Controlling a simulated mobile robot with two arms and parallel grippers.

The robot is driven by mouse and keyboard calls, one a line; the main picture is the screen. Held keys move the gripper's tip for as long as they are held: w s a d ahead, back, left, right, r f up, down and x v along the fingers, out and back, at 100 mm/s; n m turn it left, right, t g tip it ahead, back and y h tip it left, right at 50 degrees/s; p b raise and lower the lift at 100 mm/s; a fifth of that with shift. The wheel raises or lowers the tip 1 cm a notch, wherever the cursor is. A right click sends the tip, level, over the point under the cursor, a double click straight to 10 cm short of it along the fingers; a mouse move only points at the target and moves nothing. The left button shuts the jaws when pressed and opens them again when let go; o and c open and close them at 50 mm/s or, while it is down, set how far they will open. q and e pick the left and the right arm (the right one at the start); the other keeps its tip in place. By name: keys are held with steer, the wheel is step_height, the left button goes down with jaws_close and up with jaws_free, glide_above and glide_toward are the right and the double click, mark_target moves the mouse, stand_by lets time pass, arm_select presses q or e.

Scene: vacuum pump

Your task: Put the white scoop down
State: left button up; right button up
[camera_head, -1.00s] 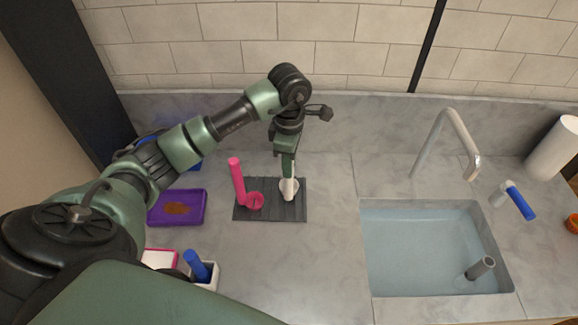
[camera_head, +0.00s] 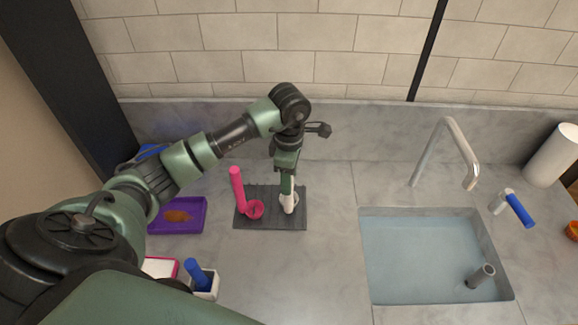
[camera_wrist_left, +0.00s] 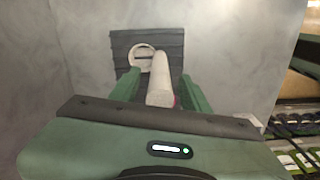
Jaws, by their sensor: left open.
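The white scoop (camera_head: 290,204) is on the dark ribbed mat (camera_head: 270,222), at its right side, with its handle upward. It also shows in the left wrist view (camera_wrist_left: 160,80), with its round bowl lying over the mat. My left gripper (camera_head: 287,185) is above the mat at the scoop's handle. Its fingers are open, one on each side of the handle; the wrist view shows a gap beside it. A pink scoop (camera_head: 237,190) stands on the mat's left side with its handle up. My right gripper is not in view.
A purple tray (camera_head: 198,215) with brown-orange contents lies left of the mat. A white container with a blue-handled tool (camera_head: 195,272) stands at the front left. The sink (camera_head: 430,250) and faucet (camera_head: 447,145) are right. Counter between mat and sink is clear.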

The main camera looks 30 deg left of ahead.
arm_select(q)
step_height(320, 180, up, 6)
steer(key=b, duration=0.2)
steer(key=shift+w+r+b, duration=0.1)
steer(key=shift+r+b, duration=0.15)
steer(key=shift+b, duration=0.1)
step_height(320, 180, up, 4)
steer(key=shift+r, duration=0.75)
steer(key=shift+s+f, duration=0.1)
steer(key=shift+s, duration=0.1)
